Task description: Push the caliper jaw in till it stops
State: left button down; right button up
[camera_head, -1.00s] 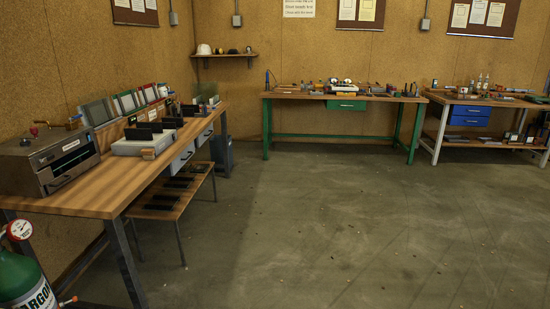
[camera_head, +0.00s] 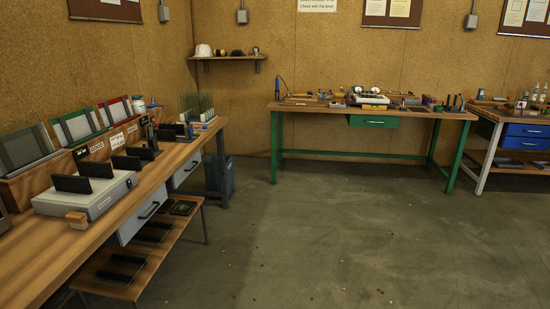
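I cannot make out a caliper or its jaw in this view; the small items on the benches are too small to tell. The far bench with green legs (camera_head: 375,109) stands against the back wall and carries many small tools and parts. The bench on the left (camera_head: 160,172) holds a grey box device with upright black plates (camera_head: 85,193). Neither of my grippers is in view.
A low wooden shelf (camera_head: 187,221) with dark flat pieces stands along the left bench. A bench with blue drawers (camera_head: 527,137) is at the right. The concrete floor (camera_head: 330,235) in the middle is clear. A wall shelf (camera_head: 228,57) holds a white helmet (camera_head: 203,50).

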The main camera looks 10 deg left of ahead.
aim_at(188, 129)
jog(key=i+j+u, duration=0.2)
jog(key=i, duration=0.55)
jog(key=i+l+u, duration=0.1)
jog(key=i+u, duration=0.15)
jog(key=i, duration=0.45)
jog(key=i+l+u, duration=0.2)
jog(key=i, duration=0.55)
